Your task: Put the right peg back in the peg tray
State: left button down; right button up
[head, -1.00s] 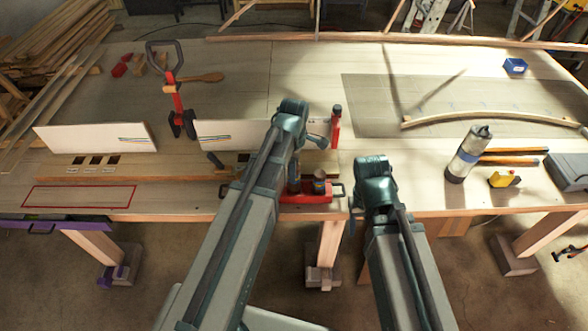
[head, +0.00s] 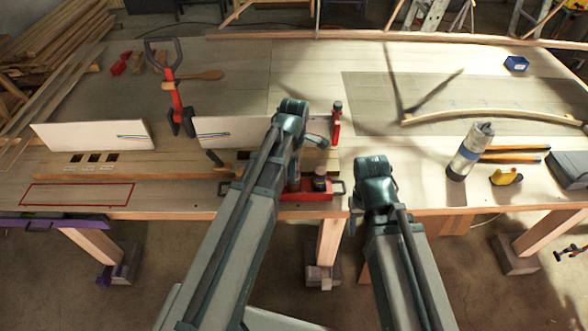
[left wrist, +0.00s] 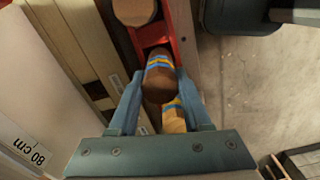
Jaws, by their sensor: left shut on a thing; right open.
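The red peg tray (head: 306,196) sits at the bench's front edge, partly hidden by my left arm. In the left wrist view its red wall (left wrist: 183,30) shows beside a pale round-topped wooden peg (left wrist: 135,10). My left gripper (left wrist: 158,92) is shut on a brown wooden peg (left wrist: 160,60) with blue and yellow bands, at the tray. A paler banded piece (left wrist: 174,120) shows just below it; I cannot tell whether it is part of the same peg. The peg's lower end is hidden. My right gripper (head: 353,222) is mostly hidden behind its own arm, near the bench's front edge.
White boards (head: 95,136) and a red clamp (head: 176,108) stand behind the tray. A slotted wooden strip (head: 130,166) lies to its left. A grey cylinder (head: 469,152), a yellow tool (head: 505,177) and a bent lath (head: 490,114) are on the right.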

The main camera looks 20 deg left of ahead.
pick_arm(q)
jog(key=shift+f+b, duration=0.7)
jog(key=shift+f, duration=0.1)
jog(key=shift+c, duration=1.4)
grip_release()
notch_tip(320, 180, up, 9)
jog(key=p, duration=0.9)
jog(key=shift+r, duration=0.1)
